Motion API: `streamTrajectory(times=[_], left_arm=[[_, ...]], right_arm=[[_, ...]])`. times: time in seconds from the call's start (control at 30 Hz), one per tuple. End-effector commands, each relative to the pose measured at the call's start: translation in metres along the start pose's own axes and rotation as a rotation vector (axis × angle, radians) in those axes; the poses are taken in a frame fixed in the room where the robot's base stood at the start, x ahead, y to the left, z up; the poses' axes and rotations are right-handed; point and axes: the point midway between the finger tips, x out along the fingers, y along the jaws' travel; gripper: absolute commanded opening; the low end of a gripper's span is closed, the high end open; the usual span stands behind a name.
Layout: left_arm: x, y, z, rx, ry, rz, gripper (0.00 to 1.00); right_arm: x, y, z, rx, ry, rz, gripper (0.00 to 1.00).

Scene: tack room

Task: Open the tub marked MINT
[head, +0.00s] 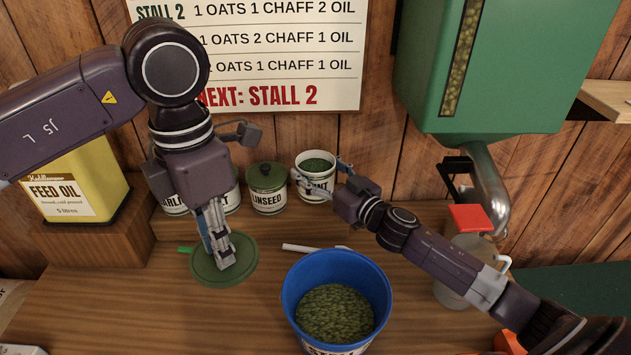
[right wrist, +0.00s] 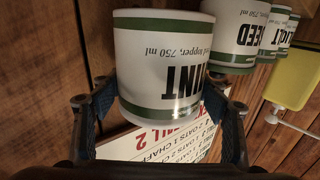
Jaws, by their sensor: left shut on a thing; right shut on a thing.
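The MINT tub (head: 318,172), white with green bands, stands at the back of the bench. Its top is open and green contents show inside. My right gripper (head: 324,182) is shut on the tub's sides; in the right wrist view its fingers flank the tub (right wrist: 165,60), which looks upside down there. A round green lid (head: 205,268) is at the front left, over the bench top. My left gripper (head: 222,252) points down and is shut on the lid at its middle, hiding the knob. I cannot tell whether the lid touches the bench.
The LINSEED tub (head: 267,195), lidded, stands left of the MINT tub. Another tub (head: 175,205) is partly behind my left gripper. A blue bucket (head: 290,290) of green feed stands in front. A white stick (head: 300,247) lies behind it. A yellow FEED OIL can (head: 75,185) stands left.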

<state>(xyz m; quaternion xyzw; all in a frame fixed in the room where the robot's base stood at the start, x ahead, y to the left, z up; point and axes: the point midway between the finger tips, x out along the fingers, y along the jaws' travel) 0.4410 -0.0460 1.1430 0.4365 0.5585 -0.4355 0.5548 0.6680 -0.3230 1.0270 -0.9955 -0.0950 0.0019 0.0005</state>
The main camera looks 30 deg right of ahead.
Motion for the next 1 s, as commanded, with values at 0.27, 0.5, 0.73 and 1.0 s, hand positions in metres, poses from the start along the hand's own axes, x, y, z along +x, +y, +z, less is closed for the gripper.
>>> streamTrajectory(times=[0.27,0.5,0.73,1.0], left_arm=[[0.004,0.000,0.000,0.000,0.000,0.000,0.00],[0.004,0.000,0.000,0.000,0.000,0.000,0.00],[0.004,0.000,0.000,0.000,0.000,0.000,0.00],[0.004,0.000,0.000,0.000,0.000,0.000,0.00]], right_arm=[[0.001,0.000,0.030,0.002,0.006,0.001,0.14],[0.001,0.000,0.032,-0.001,0.006,-0.001,0.14],[0.000,0.000,0.037,-0.001,0.000,0.000,0.78],[0.000,0.000,0.037,0.000,0.000,0.000,0.86]])
